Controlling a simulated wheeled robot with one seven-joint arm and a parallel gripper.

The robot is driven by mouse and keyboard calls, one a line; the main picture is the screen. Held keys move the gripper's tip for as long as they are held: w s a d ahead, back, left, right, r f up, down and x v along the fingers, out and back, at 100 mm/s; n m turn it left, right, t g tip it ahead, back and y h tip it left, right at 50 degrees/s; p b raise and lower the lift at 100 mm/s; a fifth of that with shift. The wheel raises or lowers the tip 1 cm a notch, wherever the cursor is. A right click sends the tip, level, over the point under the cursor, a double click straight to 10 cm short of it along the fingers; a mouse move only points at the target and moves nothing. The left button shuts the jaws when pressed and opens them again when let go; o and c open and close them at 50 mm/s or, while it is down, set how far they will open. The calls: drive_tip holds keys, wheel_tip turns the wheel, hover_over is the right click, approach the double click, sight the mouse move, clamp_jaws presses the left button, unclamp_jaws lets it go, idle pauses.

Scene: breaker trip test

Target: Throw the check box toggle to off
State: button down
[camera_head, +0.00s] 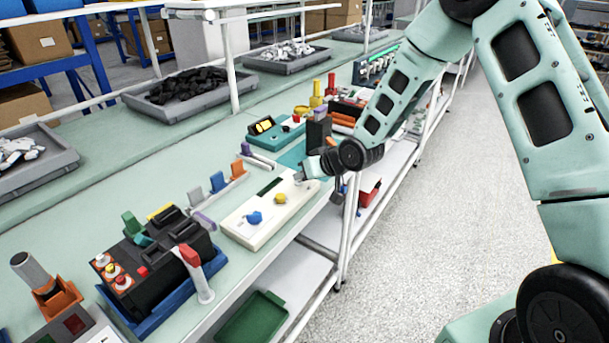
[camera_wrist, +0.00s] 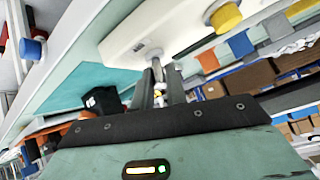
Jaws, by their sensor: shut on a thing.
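The check box is a cream box (camera_head: 240,232) on the green bench, with a blue knob (camera_head: 254,217), a yellow knob (camera_head: 280,198) and a dark window (camera_head: 268,186) on its top. My gripper (camera_head: 306,177) is at the box's far right end. In the wrist view the cream box (camera_wrist: 150,35) lies just beyond my gripper (camera_wrist: 159,84), whose two dark fingers are close together. A small pale metallic toggle (camera_wrist: 158,91) shows between them, and the fingers are shut on it. Its lower part and exact tilt are hard to make out.
Grey, blue and orange upright pieces (camera_head: 217,182) stand behind the box. A black device in a blue tray (camera_head: 170,310) is at the near left. A teal device (camera_head: 268,132) and a yellow bottle (camera_head: 316,95) stand farther along. The bench's front edge is close to the box.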

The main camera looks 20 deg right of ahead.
drive_tip(key=c, duration=1.4)
unclamp_jaws()
drive_tip(key=shift+c, duration=0.2)
drive_tip(key=p+v, duration=0.1)
drive_tip(key=v, duration=1.6)
drive_tip(key=shift+s+d+r, duration=0.1)
drive_tip(key=shift+s+d, duration=0.05)
drive_tip(key=s+a+r+n+g+h, duration=0.1)
drive_tip(key=s+a+n+g, duration=0.1)
drive_tip(key=s+a, duration=0.3)
drive_tip(key=s+a+r+n+g+h, duration=0.1)
drive_tip(key=s+a+g, duration=0.2)
drive_tip(key=s, duration=1)
drive_tip(key=s+a+r+n+g+h, duration=0.1)
drive_tip(key=s+a+n+g+h, duration=0.1)
drive_tip(key=s+a, duration=0.5)
drive_tip(key=s+g, duration=0.1)
drive_tip(key=s, duration=0.1)
drive_tip(key=shift+s+r+n+g, duration=0.3)
drive_tip(key=shift+s+r, duration=0.05)
